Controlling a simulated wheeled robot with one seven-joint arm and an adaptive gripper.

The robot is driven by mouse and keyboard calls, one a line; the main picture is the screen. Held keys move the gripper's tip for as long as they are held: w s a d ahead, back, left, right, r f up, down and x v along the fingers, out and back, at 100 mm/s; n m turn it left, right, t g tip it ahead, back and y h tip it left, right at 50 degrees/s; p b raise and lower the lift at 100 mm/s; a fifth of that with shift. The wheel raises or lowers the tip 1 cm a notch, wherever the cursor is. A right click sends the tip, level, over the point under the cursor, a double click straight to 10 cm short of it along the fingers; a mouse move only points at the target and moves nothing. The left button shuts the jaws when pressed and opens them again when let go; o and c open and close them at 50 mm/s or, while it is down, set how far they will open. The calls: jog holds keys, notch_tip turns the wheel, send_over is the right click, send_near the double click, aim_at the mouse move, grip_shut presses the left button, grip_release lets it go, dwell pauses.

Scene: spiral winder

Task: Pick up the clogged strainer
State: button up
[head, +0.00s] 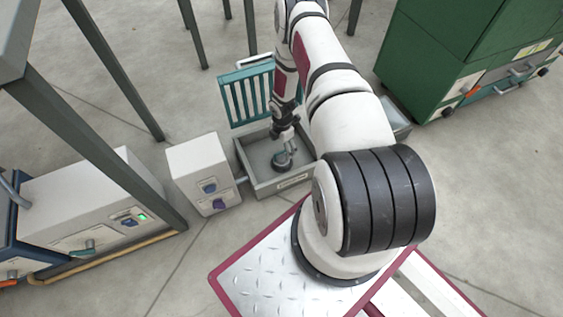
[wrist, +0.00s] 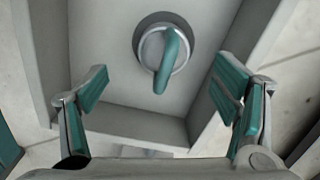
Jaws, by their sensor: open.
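A round grey metal piece with a teal handle (wrist: 153,46), apparently the strainer, lies in a grey open-topped bin (wrist: 112,118). In the wrist view it sits at the upper middle, with its handle pointing down the picture. In the head view my gripper (head: 285,149) reaches down into the bin (head: 262,178), and the strainer (head: 281,162) shows just below it. In the wrist view my gripper (wrist: 163,84) is open, its teal-padded fingers wide apart to either side of the handle's line. Nothing is between the fingers. Whether the strainer is clogged cannot be seen.
A green cabinet (head: 458,50) is at the upper right. Grey posts (head: 90,135) cross the left side. The bin's walls surround the strainer.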

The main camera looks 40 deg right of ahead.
aim_at(283, 158)
notch_tip(283, 158, down, 5)
jog(key=shift+r+b, duration=0.2)
jog(key=shift+b, duration=0.55)
jog(key=f+b, duration=0.2)
jog(key=f, duration=0.1)
jog(key=f+b, duration=0.1)
jog(key=f, duration=0.1)
jog(key=shift+s, duration=0.3)
jog(key=c, duration=1.3)
